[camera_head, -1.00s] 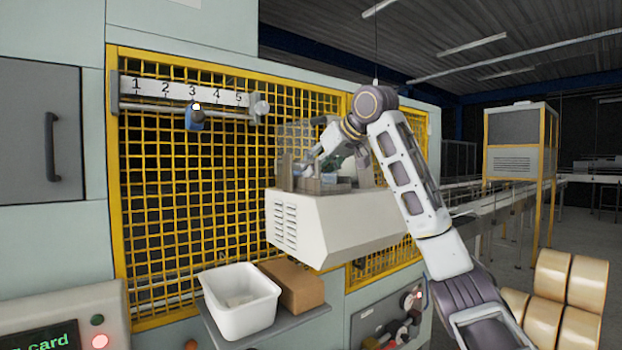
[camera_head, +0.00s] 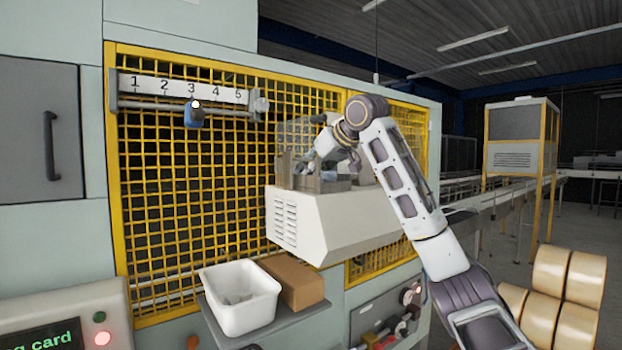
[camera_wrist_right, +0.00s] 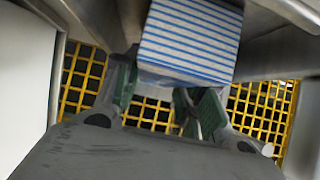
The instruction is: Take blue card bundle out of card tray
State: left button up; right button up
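The blue card bundle (camera_wrist_right: 190,40), striped blue and white, shows at the top of the right wrist view. My right gripper (camera_wrist_right: 158,95) is just below it there, with its green-padded fingers apart and yellow mesh visible between them. The bundle's lower edge overlaps the right-hand finger, and I see no clear grip on it. In the head view my right gripper (camera_head: 322,160) is at the card tray (camera_head: 308,183), on top of a white machine housing. Its fingertips and the bundle are too small to make out there. My left gripper is not in view.
Grey metal walls (camera_wrist_right: 275,50) flank the bundle closely. Yellow mesh guarding (camera_head: 160,220) stands behind the housing (camera_head: 330,225). A white bin (camera_head: 240,310) and a brown box (camera_head: 295,282) sit on a shelf below. Tan rolls (camera_head: 565,290) are stacked at lower right.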

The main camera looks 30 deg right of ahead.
jog(key=shift+c, duration=0.8)
jog(key=shift+r, duration=0.2)
jog(key=shift+r+b, duration=0.3)
jog(key=shift+r, duration=1.35)
jog(key=shift+s+f+b, duration=0.1)
jog(key=shift+s+b, duration=0.25)
jog(key=shift+s, duration=0.45)
jog(key=s+d+b, duration=0.1)
jog(key=s+b, duration=0.2)
jog(key=s, duration=1.3)
jog(key=shift+s+d+b, duration=0.25)
jog(key=shift+b, duration=0.15)
